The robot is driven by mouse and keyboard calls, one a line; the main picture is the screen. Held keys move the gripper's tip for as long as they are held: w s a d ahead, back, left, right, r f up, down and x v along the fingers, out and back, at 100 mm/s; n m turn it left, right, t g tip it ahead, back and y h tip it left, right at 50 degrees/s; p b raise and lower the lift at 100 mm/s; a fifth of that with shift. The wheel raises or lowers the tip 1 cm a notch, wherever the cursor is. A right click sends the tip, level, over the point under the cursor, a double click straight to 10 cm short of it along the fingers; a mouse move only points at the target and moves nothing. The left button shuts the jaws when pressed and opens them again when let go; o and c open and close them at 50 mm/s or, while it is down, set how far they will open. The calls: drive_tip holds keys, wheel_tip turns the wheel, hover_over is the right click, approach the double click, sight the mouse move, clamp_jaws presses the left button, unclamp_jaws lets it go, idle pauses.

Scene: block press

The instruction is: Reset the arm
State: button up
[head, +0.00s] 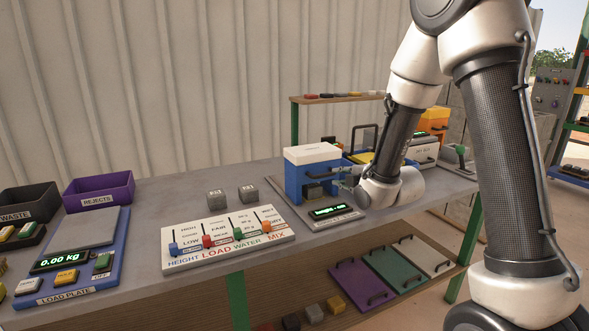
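My arm comes in from the right and reaches down over the bench. Its wrist is low in front of the blue and white press (313,177). My gripper (342,178) points left at the press's right front side, close to it. Its fingers are small and partly hidden by the wrist, so I cannot tell whether they are open or shut, or whether they touch the press. A dark block (314,191) sits at the press's front opening. A small lit green display (330,211) is on the plate before the press.
Orange and white machines stand behind my wrist.

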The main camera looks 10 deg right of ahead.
drive_tip(key=s+d+r+m+g+h, duration=0.1)
drive_tip(key=s+d+r+m+g, duration=0.15)
drive_tip(key=s+m, duration=0.35)
drive_tip(key=s+d+r+m+g+h, duration=0.2)
drive_tip(key=s+d+r+m, duration=0.15)
drive_tip(key=s, duration=0.45)
drive_tip(key=s+d+r+m+g+h, duration=0.1)
drive_tip(key=s+d+r+m+g, duration=0.1)
drive_tip(key=s+d+r+m, duration=0.4)
drive_tip(key=s+f+m+g, duration=0.1)
drive_tip(key=s+m+g, duration=0.2)
drive_tip(key=s, duration=1.3)
drive_tip(key=shift+s+a+f+m, duration=0.25)
drive_tip(key=shift+a+f+m, duration=0.1)
drive_tip(key=shift+m, duration=0.3)
